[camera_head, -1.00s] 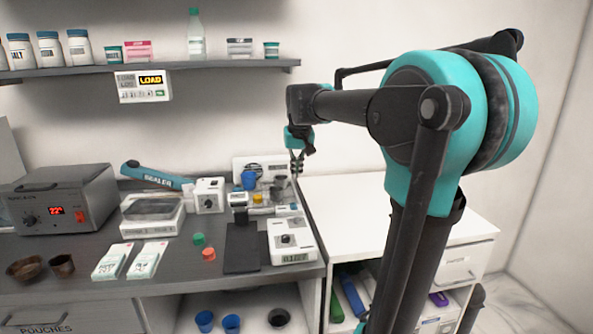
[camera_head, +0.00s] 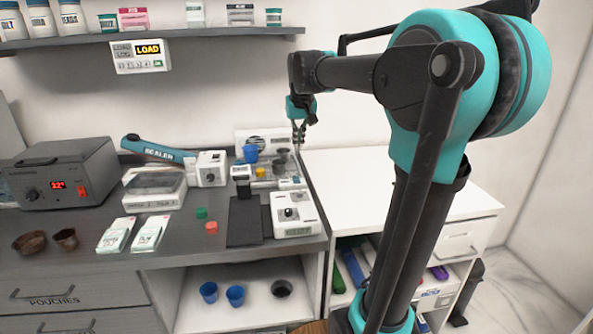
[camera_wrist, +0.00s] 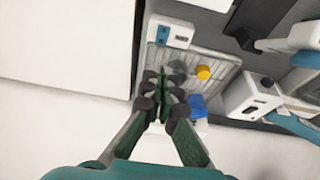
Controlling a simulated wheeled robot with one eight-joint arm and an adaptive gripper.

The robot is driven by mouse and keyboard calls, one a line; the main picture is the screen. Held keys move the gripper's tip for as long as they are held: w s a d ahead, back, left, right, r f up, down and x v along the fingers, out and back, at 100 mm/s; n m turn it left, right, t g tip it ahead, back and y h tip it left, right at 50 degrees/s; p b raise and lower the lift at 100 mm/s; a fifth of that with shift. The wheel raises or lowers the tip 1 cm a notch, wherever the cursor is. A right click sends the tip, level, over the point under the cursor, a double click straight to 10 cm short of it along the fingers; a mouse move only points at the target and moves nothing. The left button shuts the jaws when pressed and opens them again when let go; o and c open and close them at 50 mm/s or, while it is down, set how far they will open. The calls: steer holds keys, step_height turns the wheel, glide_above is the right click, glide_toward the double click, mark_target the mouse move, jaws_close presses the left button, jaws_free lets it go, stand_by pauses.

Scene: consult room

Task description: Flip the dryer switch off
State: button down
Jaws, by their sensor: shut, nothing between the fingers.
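I cannot tell for sure which device is the dryer. A white unit with a round dark grille (camera_head: 258,143) stands at the back of the counter, behind a rack with small cups. A small white box (camera_head: 292,184) sits at the rack's front right; in the wrist view this box (camera_wrist: 170,32) has a blue, switch-like part (camera_wrist: 163,35). My gripper (camera_head: 300,137) is shut and empty, above the counter's back right corner. In the wrist view its fingers (camera_wrist: 166,92) point at the rack (camera_wrist: 215,65) edge and touch nothing I can make out.
A grey box with a red display and red switch (camera_head: 82,191) stands at the left. A blue cup (camera_head: 251,153) and yellow piece (camera_head: 260,172) are at the rack. A white scale-like device (camera_head: 293,213) is in front. The white cabinet top (camera_head: 370,185) at right is clear.

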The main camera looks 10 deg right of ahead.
mark_target(296, 177)
steer(key=x, duration=1.3)
steer(key=shift+s+f, duration=0.2)
steer(key=shift+s, duration=0.15)
steer(key=shift+w+f, duration=0.15)
steer(key=shift+f, duration=0.1)
steer(key=shift+s, duration=0.85)
steer(key=shift+r, duration=0.25)
steer(key=v, duration=1.3)
steer(key=shift+w+r, duration=0.2)
steer(key=shift+r, duration=0.1)
